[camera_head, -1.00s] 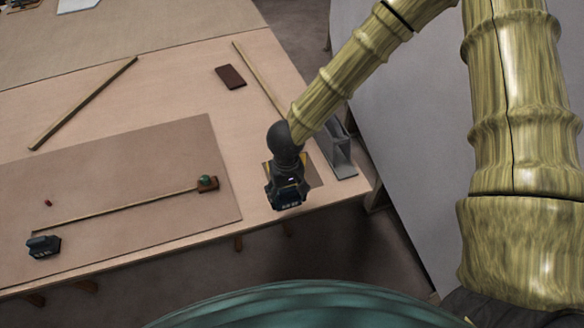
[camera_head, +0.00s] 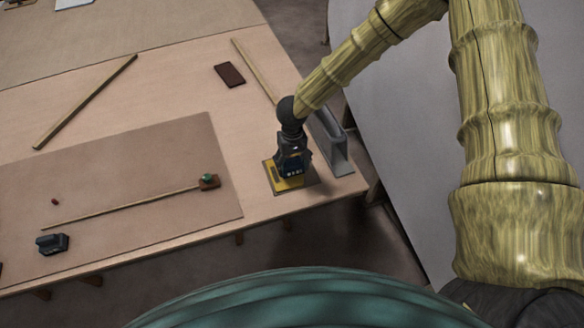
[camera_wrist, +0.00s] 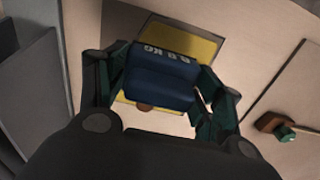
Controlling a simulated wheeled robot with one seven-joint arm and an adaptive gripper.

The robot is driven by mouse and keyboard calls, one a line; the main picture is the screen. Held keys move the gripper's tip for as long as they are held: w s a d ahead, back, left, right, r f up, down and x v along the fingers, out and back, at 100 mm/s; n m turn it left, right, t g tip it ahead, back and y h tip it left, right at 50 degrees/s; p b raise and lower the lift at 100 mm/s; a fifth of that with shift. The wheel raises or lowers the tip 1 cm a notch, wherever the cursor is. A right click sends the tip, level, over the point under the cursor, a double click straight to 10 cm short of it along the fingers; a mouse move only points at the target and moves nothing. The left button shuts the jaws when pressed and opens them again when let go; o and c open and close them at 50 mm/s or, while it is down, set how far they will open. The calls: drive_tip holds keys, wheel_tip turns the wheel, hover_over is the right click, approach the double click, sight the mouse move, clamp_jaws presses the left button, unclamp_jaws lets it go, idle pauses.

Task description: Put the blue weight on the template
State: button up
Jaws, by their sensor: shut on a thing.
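The blue weight (camera_wrist: 160,78), with a white kg label, is held between the fingers of my gripper (camera_wrist: 163,68) in the wrist view. In the head view my gripper (camera_head: 292,150) points down at the right end of the table, with the weight (camera_head: 294,165) at its tip. Below it lies a yellow plate (camera_head: 290,184), which looks like the template; it also shows in the wrist view (camera_wrist: 185,42). The weight overlaps the plate in both views and hides part of it. I cannot tell whether they touch.
A grey channel-shaped piece (camera_head: 331,145) stands close right of my gripper. A brown board (camera_head: 130,215) on the left bears a thin batten (camera_head: 125,208), a block with a green knob (camera_head: 208,181) and a dark weight (camera_head: 52,243). A dark red block (camera_head: 230,75) lies farther back.

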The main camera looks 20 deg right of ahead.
sight(292, 170)
drive_tip(key=shift+f+p, duration=0.5)
drive_tip(key=shift+f, duration=0.95)
drive_tip(key=shift+f, duration=0.1)
drive_tip(key=o, duration=1.7)
drive_tip(key=shift+c, duration=0.2)
wheel_tip(292, 170, up, 12)
drive_tip(key=shift+r+b, duration=0.1)
drive_tip(key=shift+b, duration=1.05)
